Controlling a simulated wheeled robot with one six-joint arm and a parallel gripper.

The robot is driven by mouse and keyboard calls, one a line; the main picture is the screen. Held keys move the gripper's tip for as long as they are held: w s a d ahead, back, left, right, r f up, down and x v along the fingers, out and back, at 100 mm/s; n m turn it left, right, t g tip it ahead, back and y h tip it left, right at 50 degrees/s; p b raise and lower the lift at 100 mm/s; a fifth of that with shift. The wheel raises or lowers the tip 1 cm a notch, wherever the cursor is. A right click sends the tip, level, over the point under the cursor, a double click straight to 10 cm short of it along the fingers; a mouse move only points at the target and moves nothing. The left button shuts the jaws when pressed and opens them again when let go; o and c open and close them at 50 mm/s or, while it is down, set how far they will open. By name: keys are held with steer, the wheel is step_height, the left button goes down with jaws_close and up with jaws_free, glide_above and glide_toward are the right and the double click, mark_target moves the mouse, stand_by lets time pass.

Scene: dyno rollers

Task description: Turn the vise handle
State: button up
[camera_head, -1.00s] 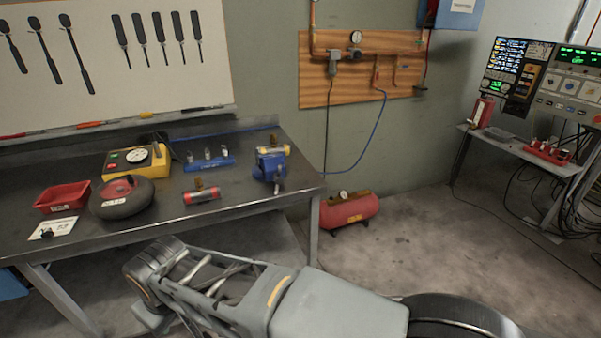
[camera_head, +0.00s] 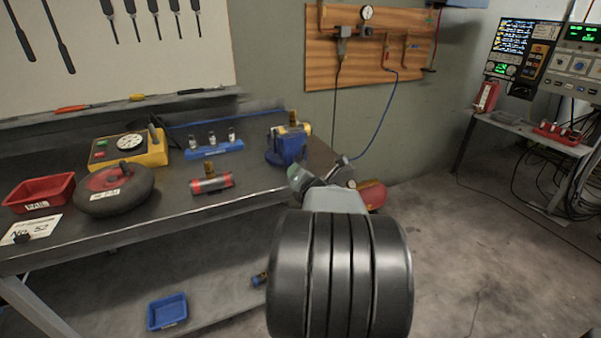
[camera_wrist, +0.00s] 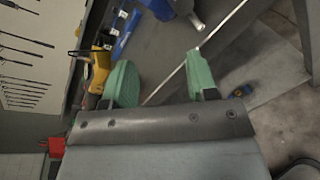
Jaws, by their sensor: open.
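The vise (camera_head: 288,142) is blue with a yellowish top part. It stands at the right end of the dark workbench (camera_head: 225,200) in the head view. In the wrist view part of a blue body with a grey metal bar, seemingly the vise (camera_wrist: 182,10), shows at the top edge; its handle is not clear in the head view. My gripper (camera_head: 312,178) is just in front of and below the vise at the bench's right corner, apart from it. Its green fingers (camera_wrist: 160,85) are spread wide with nothing between them.
On the bench are a red cylinder (camera_head: 212,184), a blue holder (camera_head: 214,148), a yellow gauge box (camera_head: 128,148), a round dark weight (camera_head: 114,190) and a red tray (camera_head: 40,192). A blue bin (camera_head: 167,312) sits below. Floor to the right is open.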

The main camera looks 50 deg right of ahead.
mark_target(303, 162)
steer(key=s+d+f+n+t+b, duration=0.2)
steer(key=s+d+n+t, duration=0.15)
steer(key=n, duration=0.45)
steer(key=shift+g+y, duration=0.35)
steer(key=shift+y, duration=0.05)
steer(key=p+x, duration=0.1)
steer(key=x, duration=1.2)
steer(key=shift+w+d+p, duration=0.15)
steer(key=shift+d+p, duration=0.15)
steer(key=shift+p, duration=0.1)
steer(key=c, duration=0.9)
